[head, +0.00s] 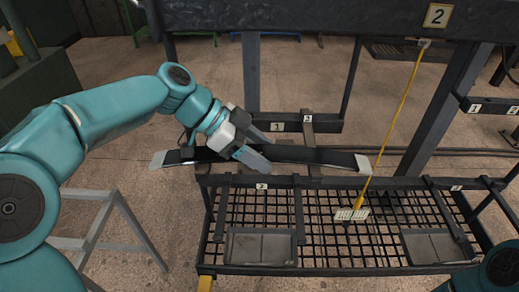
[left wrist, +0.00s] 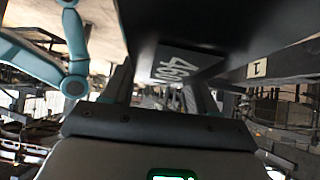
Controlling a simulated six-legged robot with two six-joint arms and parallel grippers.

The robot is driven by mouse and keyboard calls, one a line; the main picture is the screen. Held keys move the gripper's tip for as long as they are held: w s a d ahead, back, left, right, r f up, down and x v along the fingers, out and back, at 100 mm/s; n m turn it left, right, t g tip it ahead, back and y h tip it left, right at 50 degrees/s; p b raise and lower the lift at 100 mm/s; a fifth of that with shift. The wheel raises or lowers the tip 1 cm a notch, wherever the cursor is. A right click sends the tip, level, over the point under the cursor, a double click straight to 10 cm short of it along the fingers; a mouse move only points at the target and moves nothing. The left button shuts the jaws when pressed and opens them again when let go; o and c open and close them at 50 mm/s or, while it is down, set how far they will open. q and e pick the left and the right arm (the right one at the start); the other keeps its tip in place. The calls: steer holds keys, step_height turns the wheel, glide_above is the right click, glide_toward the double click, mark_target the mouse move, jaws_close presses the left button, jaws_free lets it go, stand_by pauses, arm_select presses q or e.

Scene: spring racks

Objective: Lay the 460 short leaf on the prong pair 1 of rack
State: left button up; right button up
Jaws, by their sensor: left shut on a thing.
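The 460 leaf (head: 315,156) is a long dark bar with pale ends, held level across the front of the rack in the head view. Its dark face with a printed "460" (left wrist: 177,66) fills the upper right of the left wrist view. My left gripper (head: 243,150) is shut on the leaf left of its middle. The rack's prongs (head: 298,208) jut out near and below the leaf; I cannot tell whether it touches them. A plate marked 1 (left wrist: 259,68) shows beside the leaf in the left wrist view. My right gripper is out of view.
A mesh shelf (head: 330,268) with two grey trays (head: 262,247) (head: 431,246) lies below the leaf. A dark post (head: 440,115) stands right. A grey trestle (head: 125,225) stands left.

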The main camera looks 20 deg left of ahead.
arm_select(q)
steer(key=shift+r, duration=0.15)
steer(key=o, duration=1.4)
steer(key=shift+c, duration=0.2)
steer(key=shift+o, duration=0.3)
steer(key=shift+s, duration=0.1)
steer(key=shift+f, duration=0.2)
steer(key=shift+a+r, duration=0.25)
steer(key=shift+a, duration=0.05)
steer(key=v, duration=1.5)
steer(key=shift+s+a+r, duration=0.15)
steer(key=shift+a+r, duration=0.05)
steer(key=shift+r, duration=0.1)
steer(key=shift+s, duration=0.1)
